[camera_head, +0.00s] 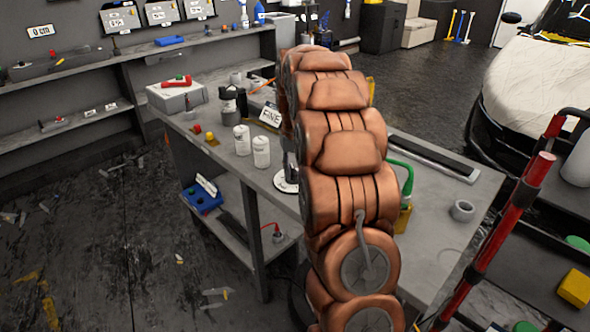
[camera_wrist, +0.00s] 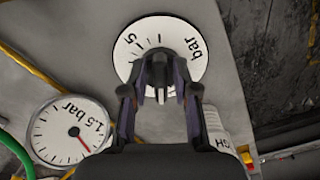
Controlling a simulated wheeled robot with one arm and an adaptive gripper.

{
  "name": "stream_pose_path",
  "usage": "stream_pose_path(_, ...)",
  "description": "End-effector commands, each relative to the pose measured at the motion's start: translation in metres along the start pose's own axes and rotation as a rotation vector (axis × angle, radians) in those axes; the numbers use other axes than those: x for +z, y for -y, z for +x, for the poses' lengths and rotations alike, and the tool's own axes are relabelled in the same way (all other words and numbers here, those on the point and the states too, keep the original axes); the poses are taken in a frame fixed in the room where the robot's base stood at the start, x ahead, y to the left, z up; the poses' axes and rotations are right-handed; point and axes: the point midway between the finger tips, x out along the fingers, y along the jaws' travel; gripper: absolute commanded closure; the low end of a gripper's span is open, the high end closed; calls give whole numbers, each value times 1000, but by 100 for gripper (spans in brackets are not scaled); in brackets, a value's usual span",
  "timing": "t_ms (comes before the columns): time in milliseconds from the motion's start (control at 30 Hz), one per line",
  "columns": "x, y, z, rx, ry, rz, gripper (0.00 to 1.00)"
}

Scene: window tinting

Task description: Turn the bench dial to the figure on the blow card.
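The bench dial (camera_wrist: 195,65) is a white disc with black marks, a 5 and the word bar in the wrist view. My gripper (camera_wrist: 160,72) is over its middle, with two dark fingers close together. In the head view the dial (camera_head: 283,183) shows only as a white rim beside my arm. I cannot tell which card is the blow card.
A FINE card (camera_head: 270,116), white bottles (camera_head: 261,152) and a grey box with a red tool (camera_head: 175,95) stand on the bench. A blue tray (camera_head: 202,197) is on the lower shelf. A red-framed cart (camera_head: 510,220) stands at right.

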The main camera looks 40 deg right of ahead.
Motion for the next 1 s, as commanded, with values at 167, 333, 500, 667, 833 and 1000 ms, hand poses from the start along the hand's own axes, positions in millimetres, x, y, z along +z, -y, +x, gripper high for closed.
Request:
stream_pose_path(167,0,0,1,0,2,0,59)
stream_pose_path(333,1,0,1,0,3,0,59)
stream_pose_path(500,1,0,-8,-1,4,0,59)
stream_pose_path(667,-1,0,-32,-1,-1,0,59)
stream_pose_path(833,-1,0,-60,-1,0,0,59)
stream_pose_path(1000,-1,0,-85,-1,-1,0,59)
